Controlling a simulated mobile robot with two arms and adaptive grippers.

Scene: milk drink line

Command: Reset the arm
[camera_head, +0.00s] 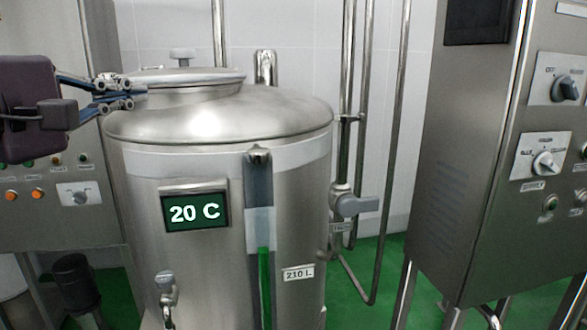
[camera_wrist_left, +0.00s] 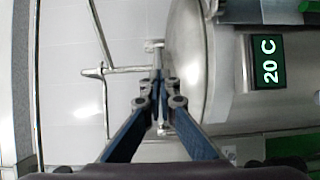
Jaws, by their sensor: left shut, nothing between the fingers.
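My left gripper (camera_head: 128,93) comes in from the left in the head view, in front of the upper left of a steel tank (camera_head: 215,120), near the edge of its lid (camera_head: 190,76). I cannot tell whether it touches the lid. Its fingers are shut and empty. In the left wrist view the left gripper (camera_wrist_left: 160,80) shows with its fingertips together, and the tank (camera_wrist_left: 187,60) is beside them, turned sideways. My right gripper is in neither view.
The tank's display (camera_head: 195,211) reads 20 C. A valve handle (camera_head: 357,205) sticks out at the tank's right. A control cabinet (camera_head: 470,150) with knobs stands at the right, another panel (camera_head: 50,210) at the left. Vertical pipes (camera_head: 397,110) run behind. Green floor (camera_head: 375,262) shows between tank and cabinet.

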